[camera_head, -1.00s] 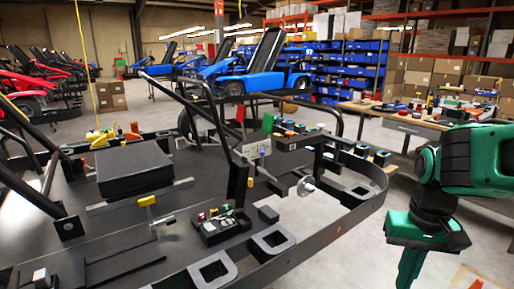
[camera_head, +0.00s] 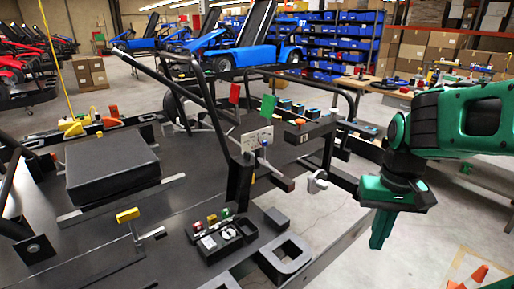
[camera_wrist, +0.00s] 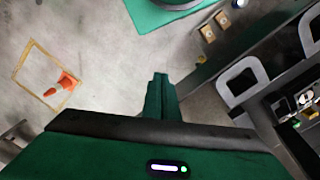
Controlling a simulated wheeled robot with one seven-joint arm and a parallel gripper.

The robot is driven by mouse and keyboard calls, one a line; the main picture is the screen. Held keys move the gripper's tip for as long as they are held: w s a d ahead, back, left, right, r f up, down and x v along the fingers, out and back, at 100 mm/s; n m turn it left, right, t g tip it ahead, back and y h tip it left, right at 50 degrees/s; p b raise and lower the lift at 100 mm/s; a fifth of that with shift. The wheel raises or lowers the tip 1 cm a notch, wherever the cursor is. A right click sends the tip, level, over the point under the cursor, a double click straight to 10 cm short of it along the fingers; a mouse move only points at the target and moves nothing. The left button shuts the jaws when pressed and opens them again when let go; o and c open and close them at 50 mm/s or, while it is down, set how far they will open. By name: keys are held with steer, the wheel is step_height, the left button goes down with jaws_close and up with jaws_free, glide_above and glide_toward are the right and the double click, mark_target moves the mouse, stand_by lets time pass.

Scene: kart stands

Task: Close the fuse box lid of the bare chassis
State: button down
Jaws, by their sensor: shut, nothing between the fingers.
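The bare chassis (camera_head: 125,235) is a wide dark floor pan filling the left and middle of the head view. On it sits a small black fuse box (camera_head: 222,240), its inside showing, with red, yellow and green pieces along its far side. I cannot clearly make out its lid. The box shows partly at the right edge of the wrist view (camera_wrist: 304,104). My green gripper (camera_head: 381,238) is shut and empty, pointing down, well to the right of the box and apart from it. Its closed fingers also show in the wrist view (camera_wrist: 160,90).
A small dark block (camera_head: 277,219) and a ring-shaped bracket (camera_head: 288,258) lie right of the fuse box. A black upright post (camera_head: 239,182) stands behind it. A large black box (camera_head: 112,168) sits left.

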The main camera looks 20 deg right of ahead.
steer(key=w+a+r+n+t+y, duration=0.1)
steer(key=w+a+r+n+y, duration=0.1)
steer(key=w+a+r+n, duration=0.5)
steer(key=w+r+t+y, duration=0.1)
steer(key=w+r+y, duration=0.3)
steer(key=w, duration=0.7)
steer(key=w+a+r+n+t+y, duration=0.1)
steer(key=w+a+r+n, duration=0.3)
steer(key=w+r, duration=0.45)
steer(key=w+x, duration=0.1)
steer(key=x, duration=1)
steer(key=shift+d, duration=0.2)
steer(key=shift+s, duration=0.1)
